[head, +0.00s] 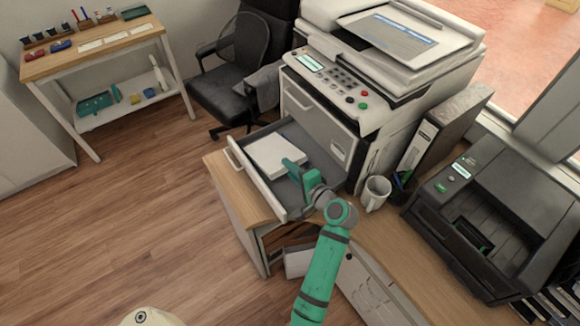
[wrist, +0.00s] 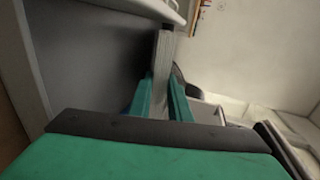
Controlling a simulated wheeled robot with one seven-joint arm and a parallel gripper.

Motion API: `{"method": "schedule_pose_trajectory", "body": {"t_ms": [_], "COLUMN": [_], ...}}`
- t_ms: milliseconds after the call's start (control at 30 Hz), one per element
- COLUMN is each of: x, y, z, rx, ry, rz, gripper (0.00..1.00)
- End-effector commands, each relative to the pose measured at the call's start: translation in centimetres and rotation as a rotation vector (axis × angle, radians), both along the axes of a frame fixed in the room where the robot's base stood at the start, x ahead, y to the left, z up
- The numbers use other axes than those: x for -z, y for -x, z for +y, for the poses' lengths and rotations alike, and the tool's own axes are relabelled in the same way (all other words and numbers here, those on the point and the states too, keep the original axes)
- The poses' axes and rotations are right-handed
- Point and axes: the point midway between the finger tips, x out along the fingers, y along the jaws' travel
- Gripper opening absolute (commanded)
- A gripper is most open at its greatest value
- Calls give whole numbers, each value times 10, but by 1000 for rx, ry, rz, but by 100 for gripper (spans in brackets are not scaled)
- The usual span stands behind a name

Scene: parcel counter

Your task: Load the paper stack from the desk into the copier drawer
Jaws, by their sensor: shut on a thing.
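The white paper stack (head: 276,155) is inside the open copier drawer (head: 238,165), towards its left part. The copier (head: 375,75) stands on the wooden counter with the drawer pulled out to the left. My gripper (head: 292,165) is over the drawer with its green fingers at the stack's right end. In the wrist view the two green fingers (wrist: 160,98) are shut on the edge of the stack (wrist: 163,60). The grey drawer floor (wrist: 95,50) shows beside it. I cannot tell whether the stack rests fully on the drawer floor.
A white mug (head: 375,193), a pen cup (head: 401,187) and a binder (head: 420,145) stand right of the copier. A black printer (head: 500,215) stands further right. A side table (head: 95,55) and an office chair (head: 240,75) are at the back left. The floor at left is clear.

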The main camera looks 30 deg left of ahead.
Motion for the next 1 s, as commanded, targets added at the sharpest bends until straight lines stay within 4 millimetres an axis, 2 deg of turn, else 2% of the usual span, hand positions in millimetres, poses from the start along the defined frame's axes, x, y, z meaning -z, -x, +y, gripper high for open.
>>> {"method": "schedule_pose_trajectory", "body": {"t_ms": [267,300,400,1000], "x": [-1,-1,-1,0], "y": [0,0,0,0], "z": [1,0,0,0], "rx": [0,0,0,0], "ry": [-2,-2,-2,0], "rz": [-2,-2,-2,0], "gripper": [0,19,39,39]}}
